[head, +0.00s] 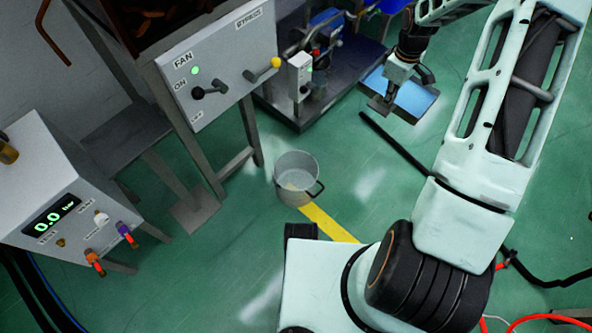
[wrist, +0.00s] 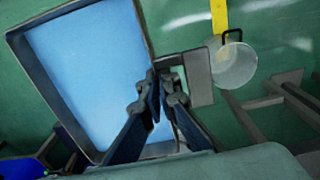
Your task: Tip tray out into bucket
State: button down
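The tray (head: 416,100) is shallow, with grey walls and a light blue inside. It hangs above the floor at the upper right of the head view. It fills the left of the wrist view (wrist: 85,75), blue inside facing the camera. My gripper (head: 388,96) is closed on a grey tab at the tray's edge; the fingers (wrist: 166,82) show close together there. The bucket (head: 297,180) is a grey metal pot with dark handles, upright on the green floor, left of and nearer than the tray. It also shows in the wrist view (wrist: 235,66), apart from the tray.
A grey panel (head: 220,70) marked FAN, with black and yellow-tipped levers, stands behind the bucket. A box (head: 65,215) reading 0.0 bar is at left. A machine on a dark base (head: 325,95) stands left of the tray. Open floor lies between bucket and tray.

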jog(key=s+f+n+b, duration=0.1)
jog(key=s+f+n, duration=0.1)
jog(key=f+n, duration=0.7)
jog(key=s+f+n+b, duration=0.1)
jog(key=f+n, duration=0.7)
jog(key=f, duration=1.1)
jog(key=shift+s+d+n, duration=0.2)
jog(key=shift+s+n, duration=0.2)
jog(key=shift+s, duration=0.2)
